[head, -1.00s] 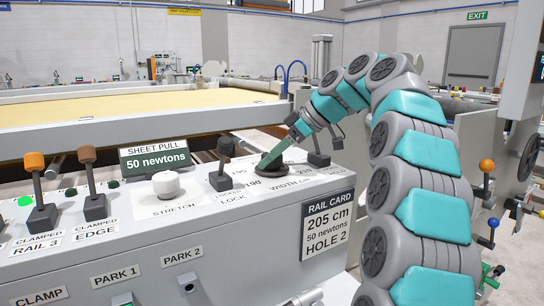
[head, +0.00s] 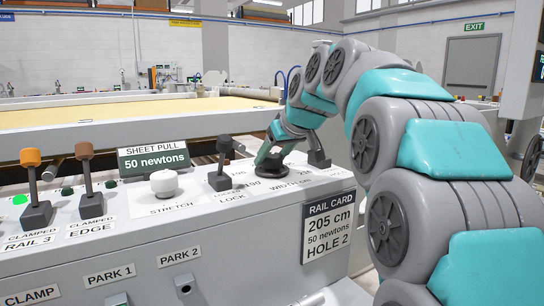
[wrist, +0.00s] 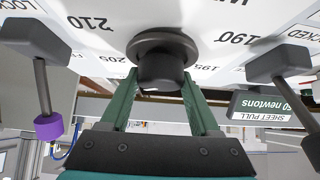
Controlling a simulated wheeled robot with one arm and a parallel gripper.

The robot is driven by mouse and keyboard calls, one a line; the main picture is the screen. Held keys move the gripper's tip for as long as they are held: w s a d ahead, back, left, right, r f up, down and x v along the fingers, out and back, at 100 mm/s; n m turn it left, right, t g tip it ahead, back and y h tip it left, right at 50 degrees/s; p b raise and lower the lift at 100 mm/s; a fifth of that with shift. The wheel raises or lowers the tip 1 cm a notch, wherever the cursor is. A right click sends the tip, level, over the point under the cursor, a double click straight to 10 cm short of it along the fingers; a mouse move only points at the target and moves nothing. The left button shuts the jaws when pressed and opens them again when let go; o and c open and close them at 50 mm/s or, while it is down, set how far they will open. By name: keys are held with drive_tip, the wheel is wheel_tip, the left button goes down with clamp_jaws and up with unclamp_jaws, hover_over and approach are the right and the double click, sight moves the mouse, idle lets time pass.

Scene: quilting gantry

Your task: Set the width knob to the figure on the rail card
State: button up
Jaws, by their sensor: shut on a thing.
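The black width knob (head: 272,169) stands on the grey console, on a dial marked WIDTH. My gripper (head: 268,157) is over it from above. In the wrist view my gripper (wrist: 160,95) has its green fingers on either side of the black knob (wrist: 162,62), shut on it. Figures 210, 205, 195 and 190 show around the knob there. Its pointer is not clear to see. The rail card (head: 329,226) on the console front reads 205 cm, 50 newtons, HOLE 2.
A lock lever (head: 221,172) stands left of the knob, and another lever (head: 318,156) stands close on its right. A white stretch knob (head: 164,183) and the sheet pull display (head: 154,158), reading 50 newtons, are further left. Two clamp levers stand at the far left.

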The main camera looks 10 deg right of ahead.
drive_tip(key=shift+r+m+h, duration=0.2)
drive_tip(key=shift+m+h, duration=0.3)
drive_tip(key=shift+m, duration=0.2)
drive_tip(key=shift+f+m+h+p, duration=0.15)
drive_tip(key=shift+m+h+p, duration=0.35)
drive_tip(key=shift+m, duration=0.1)
drive_tip(key=o, duration=1.4)
drive_tip(key=shift+c, duration=0.2)
drive_tip(key=v, duration=0.7)
drive_tip(key=shift+s+b, duration=0.35)
drive_tip(key=shift+s, duration=0.05)
